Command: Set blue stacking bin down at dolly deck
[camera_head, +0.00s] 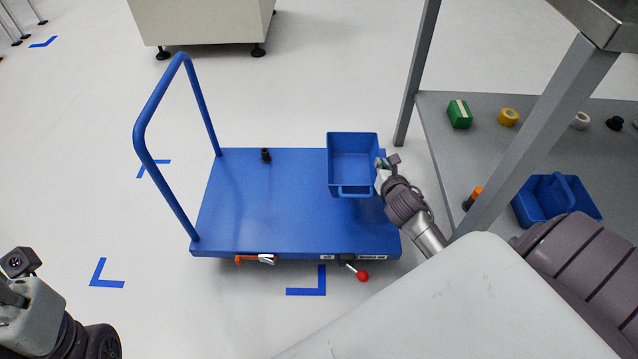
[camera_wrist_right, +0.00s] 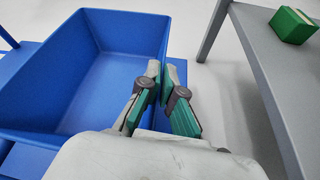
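The blue stacking bin (camera_head: 353,191) is upright and empty over the right rear part of the blue dolly deck (camera_head: 270,205). I cannot tell whether its base touches the deck. My right gripper (camera_head: 381,168) is at the bin's right wall. In the right wrist view, its green-padded fingers (camera_wrist_right: 163,82) are closed on the wall of the bin (camera_wrist_right: 110,75), one inside and one outside. My left gripper (camera_head: 10,296) is at the lower left edge, away from the dolly, with its fingers mostly out of frame.
A small black part (camera_head: 266,155) stands on the deck's rear edge. A blue push handle (camera_head: 150,130) rises on the left. A grey shelf (camera_head: 440,135) at right holds another blue bin (camera_head: 535,212), a green box (camera_head: 459,114) and tape rolls. The deck's middle and left are clear.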

